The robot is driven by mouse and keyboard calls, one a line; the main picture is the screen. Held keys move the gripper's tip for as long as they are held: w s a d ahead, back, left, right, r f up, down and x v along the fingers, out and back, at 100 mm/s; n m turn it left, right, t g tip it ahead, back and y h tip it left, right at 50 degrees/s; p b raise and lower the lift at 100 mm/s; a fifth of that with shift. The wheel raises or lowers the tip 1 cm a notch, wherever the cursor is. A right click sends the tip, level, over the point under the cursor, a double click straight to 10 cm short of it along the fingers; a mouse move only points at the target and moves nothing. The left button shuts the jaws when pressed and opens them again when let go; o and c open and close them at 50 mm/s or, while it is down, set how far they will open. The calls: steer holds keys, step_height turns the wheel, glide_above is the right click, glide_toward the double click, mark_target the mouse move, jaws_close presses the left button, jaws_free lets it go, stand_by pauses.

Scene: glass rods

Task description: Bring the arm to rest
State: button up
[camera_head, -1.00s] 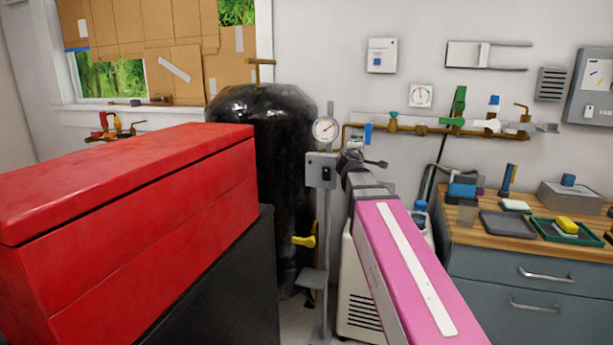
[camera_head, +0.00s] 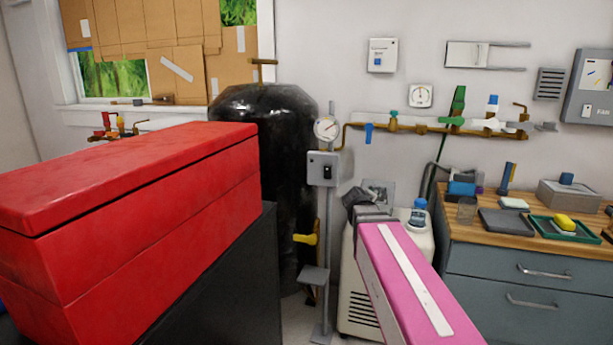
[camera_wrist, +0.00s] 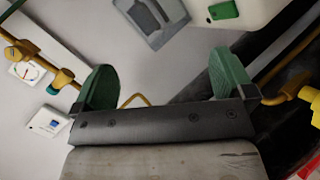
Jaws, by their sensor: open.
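My arm, with a pink link (camera_head: 405,285) bearing a white strip, reaches forward in the head view from the lower right. Its grey far end (camera_head: 362,205) is in front of the white floor unit, and the fingers cannot be made out there. In the wrist view my gripper (camera_wrist: 163,76) is open, its two green fingers wide apart. I see nothing between them but pale background and part of a thin yellow-brown rod or pipe. The gripper holds nothing.
A black tank (camera_head: 265,170) and a gauge stand (camera_head: 323,170) are left of my arm. A red box (camera_head: 130,220) fills the left. A wooden-topped cabinet (camera_head: 530,240) with trays is at right. Wall piping (camera_head: 440,125) runs behind.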

steer(key=s+a+f+m+g+y, duration=0.2)
steer(key=s+f+m+g+y, duration=0.1)
steer(key=s+f, duration=0.7)
steer(key=s+a+f+m+g+y, duration=0.1)
steer(key=s+f+m+g+y, duration=0.2)
steer(key=s+f+g, duration=0.4)
steer(key=s+f+m, duration=0.1)
steer(key=s+f, duration=0.3)
steer(key=f, duration=0.4)
steer(key=shift+a+f+m+g, duration=0.3)
steer(key=shift+a+f+m, duration=0.05)
steer(key=shift+m, duration=0.05)
